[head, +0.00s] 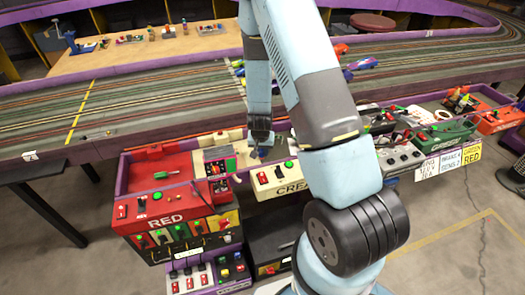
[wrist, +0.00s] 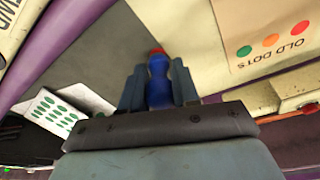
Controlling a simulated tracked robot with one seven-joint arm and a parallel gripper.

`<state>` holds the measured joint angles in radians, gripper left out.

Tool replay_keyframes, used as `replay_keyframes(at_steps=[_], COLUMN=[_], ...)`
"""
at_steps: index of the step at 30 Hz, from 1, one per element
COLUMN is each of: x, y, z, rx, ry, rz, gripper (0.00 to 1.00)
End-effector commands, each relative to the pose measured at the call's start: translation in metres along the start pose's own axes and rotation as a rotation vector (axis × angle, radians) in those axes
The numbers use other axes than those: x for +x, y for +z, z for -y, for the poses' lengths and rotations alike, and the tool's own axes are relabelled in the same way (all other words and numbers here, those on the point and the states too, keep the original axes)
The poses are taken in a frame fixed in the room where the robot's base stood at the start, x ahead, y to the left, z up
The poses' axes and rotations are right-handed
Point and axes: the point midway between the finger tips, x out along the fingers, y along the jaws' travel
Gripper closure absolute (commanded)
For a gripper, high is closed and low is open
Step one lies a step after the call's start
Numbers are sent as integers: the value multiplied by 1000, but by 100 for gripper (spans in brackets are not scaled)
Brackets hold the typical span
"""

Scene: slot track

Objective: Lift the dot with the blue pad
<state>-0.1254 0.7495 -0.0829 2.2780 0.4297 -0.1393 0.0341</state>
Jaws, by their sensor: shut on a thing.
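My gripper (wrist: 157,85) is shut on a rounded blue piece with a red tip (wrist: 158,82), which stands between the two fingers in the wrist view. I cannot tell whether its red tip touches the surface beyond. A white sheet of green dots (wrist: 57,112) lies on a grey surface at the left. A tan card marked "OLD DOTS" (wrist: 280,45), with a green, an orange and a red dot, is at the upper right. In the head view my gripper (head: 261,150) hangs over the workbench trays; the blue piece is too small to make out there.
A red control box (head: 165,220) stands at the left below my gripper, with a cream box (head: 275,180) to its right. The slot track (head: 130,100) runs behind, with a purple rim. Trays with controllers (head: 440,135) are at the right.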

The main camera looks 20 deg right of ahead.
Motion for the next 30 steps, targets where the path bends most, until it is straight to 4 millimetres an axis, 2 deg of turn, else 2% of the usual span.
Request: replay_keyframes(at_steps=[30], x=[8], y=[2], z=[1], rx=[-2], ry=[-1], rz=[-1], gripper=[100])
